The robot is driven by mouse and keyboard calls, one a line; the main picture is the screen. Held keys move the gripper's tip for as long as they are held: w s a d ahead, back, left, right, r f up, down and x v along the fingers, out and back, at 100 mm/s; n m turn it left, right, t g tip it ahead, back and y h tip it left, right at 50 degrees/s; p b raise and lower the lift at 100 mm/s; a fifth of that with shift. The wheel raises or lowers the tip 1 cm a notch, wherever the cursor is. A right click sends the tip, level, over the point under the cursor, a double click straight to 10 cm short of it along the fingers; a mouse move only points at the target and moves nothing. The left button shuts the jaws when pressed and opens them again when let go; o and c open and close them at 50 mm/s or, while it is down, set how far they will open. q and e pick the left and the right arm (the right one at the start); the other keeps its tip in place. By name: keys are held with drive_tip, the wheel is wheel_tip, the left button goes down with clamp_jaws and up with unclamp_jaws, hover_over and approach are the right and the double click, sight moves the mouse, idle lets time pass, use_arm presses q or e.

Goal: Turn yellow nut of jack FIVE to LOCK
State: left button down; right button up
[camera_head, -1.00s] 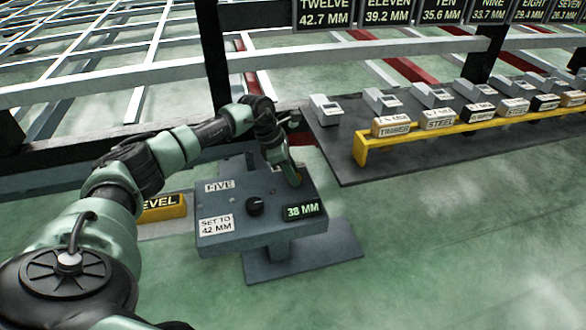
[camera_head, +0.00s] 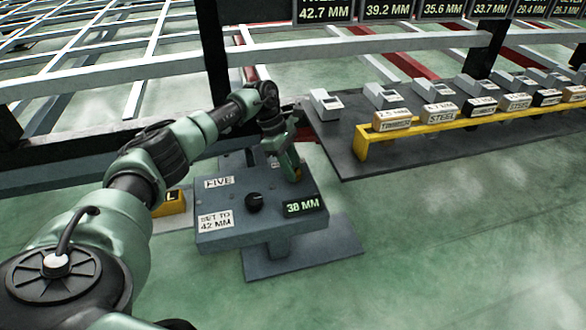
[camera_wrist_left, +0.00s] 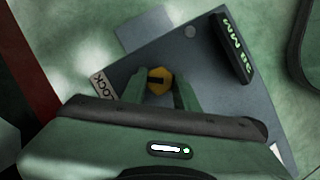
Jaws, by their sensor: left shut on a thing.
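Jack FIVE (camera_head: 250,238) is a grey box on a stand, with a "FIVE" label (camera_head: 219,182), a "SET TO 42 MM" label (camera_head: 215,221), a black knob (camera_head: 254,202) and a display (camera_head: 304,206) reading 38 MM. My left gripper (camera_head: 295,176) is at its back right corner. In the left wrist view the yellow nut (camera_wrist_left: 159,81) sits between the fingers of my left gripper (camera_wrist_left: 160,88), which is shut on it. A dark slot runs across the nut. The "LOCK" label (camera_wrist_left: 104,87) is left of it. In the head view the gripper hides the nut. My right gripper is out of view.
A yellow block (camera_head: 170,203) stands left of the jack, partly behind my arm. A dark panel (camera_head: 352,158) to the right carries a yellow rack (camera_head: 408,141) with labelled blocks and several grey devices. Chassis beams run behind. The floor in front is clear.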

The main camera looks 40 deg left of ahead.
use_arm(q)
drive_tip(key=c, duration=1.1)
unclamp_jaws()
drive_tip(key=shift+o, duration=0.2)
